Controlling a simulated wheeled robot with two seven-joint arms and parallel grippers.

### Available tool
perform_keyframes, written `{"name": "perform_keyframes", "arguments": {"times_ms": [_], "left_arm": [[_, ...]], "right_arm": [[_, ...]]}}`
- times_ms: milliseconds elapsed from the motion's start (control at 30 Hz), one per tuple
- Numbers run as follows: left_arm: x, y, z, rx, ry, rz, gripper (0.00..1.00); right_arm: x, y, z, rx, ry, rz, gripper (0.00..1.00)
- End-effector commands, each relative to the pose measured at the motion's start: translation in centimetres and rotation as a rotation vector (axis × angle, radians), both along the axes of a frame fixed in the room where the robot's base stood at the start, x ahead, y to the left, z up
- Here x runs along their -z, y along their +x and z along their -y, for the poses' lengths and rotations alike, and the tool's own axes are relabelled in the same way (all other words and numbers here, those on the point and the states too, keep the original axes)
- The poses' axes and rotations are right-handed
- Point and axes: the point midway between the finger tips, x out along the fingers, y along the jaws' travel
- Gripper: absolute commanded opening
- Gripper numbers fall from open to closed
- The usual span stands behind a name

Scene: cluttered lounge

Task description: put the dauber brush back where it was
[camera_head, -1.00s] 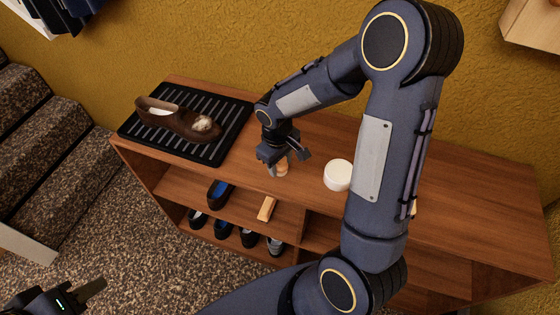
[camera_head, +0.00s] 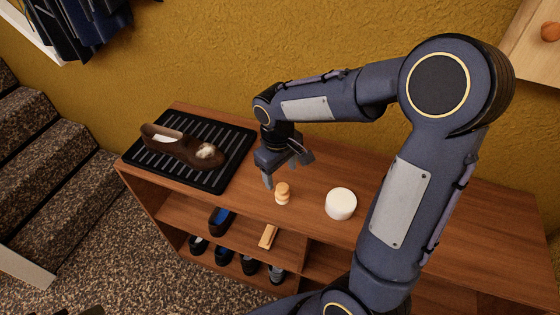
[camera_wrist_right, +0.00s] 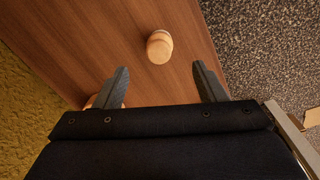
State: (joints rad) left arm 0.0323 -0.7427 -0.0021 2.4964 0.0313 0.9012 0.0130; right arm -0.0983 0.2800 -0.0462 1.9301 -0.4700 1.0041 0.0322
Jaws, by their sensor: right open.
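A small pale wooden piece with a rounded top and lighter base, which looks like the dauber brush (camera_head: 282,193), stands on the wooden bench top (camera_head: 430,215). My right gripper (camera_head: 287,172) is open just behind and above it, apart from it. In the right wrist view the brush (camera_wrist_right: 159,46) shows beyond the open, empty fingertips (camera_wrist_right: 160,70), roughly centred between them. Only a dark sliver, perhaps my left gripper, shows at the bottom left edge of the head view.
A white round tin (camera_head: 341,204) stands right of the brush. A brown shoe (camera_head: 182,147) with a pale patch lies on a black ribbed tray (camera_head: 212,180) at left. Shelves below hold shoes and a wooden block (camera_head: 268,236). An orange-brown thing is partly hidden behind a finger in the wrist view.

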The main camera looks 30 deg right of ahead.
Motion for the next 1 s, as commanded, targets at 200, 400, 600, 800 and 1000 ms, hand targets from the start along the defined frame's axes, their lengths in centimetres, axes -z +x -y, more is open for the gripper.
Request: {"name": "perform_keyframes", "arguments": {"times_ms": [200,400,600,800,1000], "left_arm": [[-0.2,0.0,0.0,0.000,0.000,0.000,0.36],[-0.3,0.0,0.0,0.000,0.000,0.000,0.36],[-0.2,0.0,0.0,0.000,0.000,0.000,0.36],[-0.2,0.0,0.0,0.000,0.000,0.000,0.36],[-0.2,0.0,0.0,0.000,0.000,0.000,0.36]], "right_arm": [[-2.8,0.0,-0.2,-0.001,0.002,0.002,0.64],[-5.0,-2.5,0.1,0.057,0.066,0.050,0.64],[-7.8,-9.5,-0.5,0.215,0.252,0.201,0.64],[-8.3,-14.9,-2.3,0.350,0.411,0.349,0.64],[-8.0,-16.8,-3.4,0.411,0.484,0.421,0.64]]}}
